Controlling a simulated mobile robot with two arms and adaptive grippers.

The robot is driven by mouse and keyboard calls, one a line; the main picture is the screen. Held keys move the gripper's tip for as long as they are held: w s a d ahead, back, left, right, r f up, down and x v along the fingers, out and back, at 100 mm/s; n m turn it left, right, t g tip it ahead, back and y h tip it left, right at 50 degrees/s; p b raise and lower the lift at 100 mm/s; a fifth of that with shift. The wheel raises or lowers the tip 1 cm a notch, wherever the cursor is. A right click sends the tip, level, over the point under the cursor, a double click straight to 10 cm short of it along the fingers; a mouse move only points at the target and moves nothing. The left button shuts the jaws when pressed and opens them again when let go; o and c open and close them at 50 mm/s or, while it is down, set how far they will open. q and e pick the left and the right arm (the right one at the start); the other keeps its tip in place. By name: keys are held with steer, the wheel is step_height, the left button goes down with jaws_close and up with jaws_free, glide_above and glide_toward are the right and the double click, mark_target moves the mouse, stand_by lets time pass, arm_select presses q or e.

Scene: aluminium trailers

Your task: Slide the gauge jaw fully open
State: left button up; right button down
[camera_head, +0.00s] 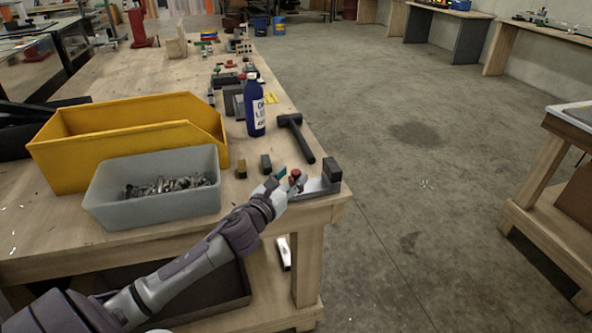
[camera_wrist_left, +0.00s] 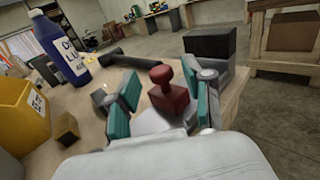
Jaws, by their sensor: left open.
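The gauge lies at the near right corner of the wooden workbench. It has a grey metal base (camera_head: 315,188), a black end block (camera_head: 332,169) and a red sliding jaw with a round knob (camera_head: 296,174). In the left wrist view the red jaw (camera_wrist_left: 168,98) stands upright between the teal finger pads, with the black block (camera_wrist_left: 212,43) beyond it to the right. My left gripper (camera_head: 286,179) is open around the red jaw; I cannot tell whether either pad touches it. The lower part of the gauge is partly hidden by the gripper. My right gripper is not in view.
A grey bin of metal parts (camera_head: 130,206) and a yellow bin (camera_head: 90,150) stand left of the gauge. The bench edge is close on the right.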

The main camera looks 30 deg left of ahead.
arm_select(q)
steer(key=shift+w+a, duration=0.15)
steer(key=shift+w, duration=1.25)
steer(key=shift+c, duration=0.4)
